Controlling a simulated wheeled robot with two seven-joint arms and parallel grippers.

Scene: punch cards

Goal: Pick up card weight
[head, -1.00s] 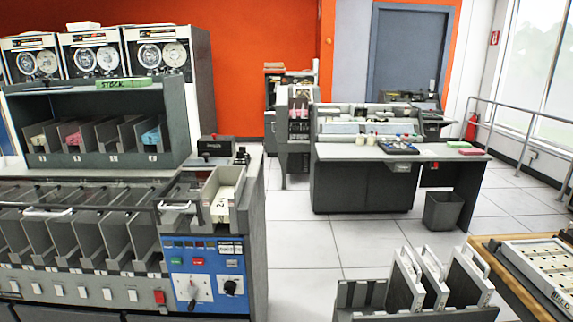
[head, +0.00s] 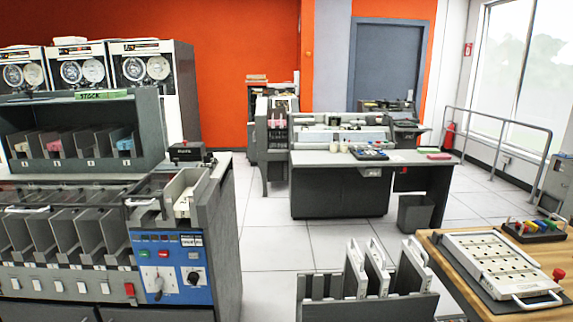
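I cannot single out the card weight for certain. The card sorter (head: 163,277) at the left has a blue control panel. Its feed hopper (head: 186,183) stands above the panel and holds a pale block or stack with a dark mark, too small to read. Neither of my grippers is in view.
A grey rack (head: 367,307) with upright white-handled plates stands at the bottom centre. A wooden table (head: 434,245) at the right carries a white tray (head: 502,262). A grey desk (head: 372,158) and waste bin (head: 415,213) stand farther back. White tiled floor lies clear between.

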